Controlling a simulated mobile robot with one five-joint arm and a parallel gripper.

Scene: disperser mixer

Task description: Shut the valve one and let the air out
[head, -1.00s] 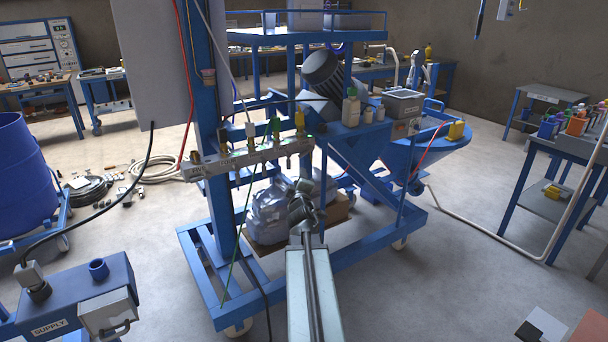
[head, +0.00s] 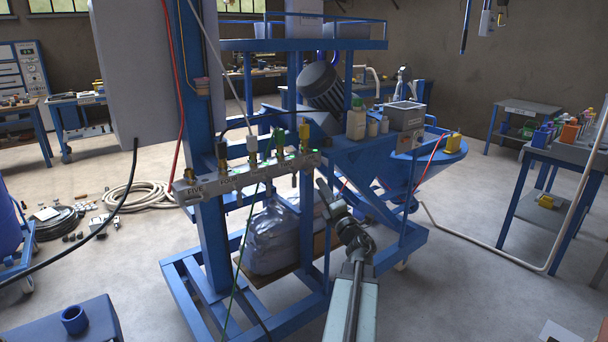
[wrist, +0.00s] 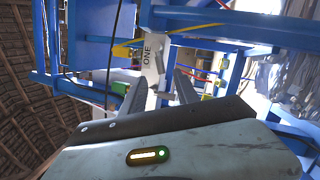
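A grey manifold bar (head: 240,177) runs across the blue frame, with FIVE and FOUR readable on its left part. Valve one is at its right end, with a yellow upright handle (head: 304,135). In the wrist view the label plate ONE (wrist: 149,52) shows beyond my fingers, turned on its side, with the yellow handle (wrist: 122,51) to its left. My gripper (head: 326,196) is below and slightly right of that end of the bar, apart from it. In the wrist view my gripper (wrist: 160,92) has its two dark fingers apart with nothing between them.
A green-handled valve (head: 279,140) stands just left of valve one, with more valves farther left. Blue uprights and rails surround the bar. A wrapped grey sack (head: 270,240) sits below. Bottles (head: 356,120) stand on the right shelf.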

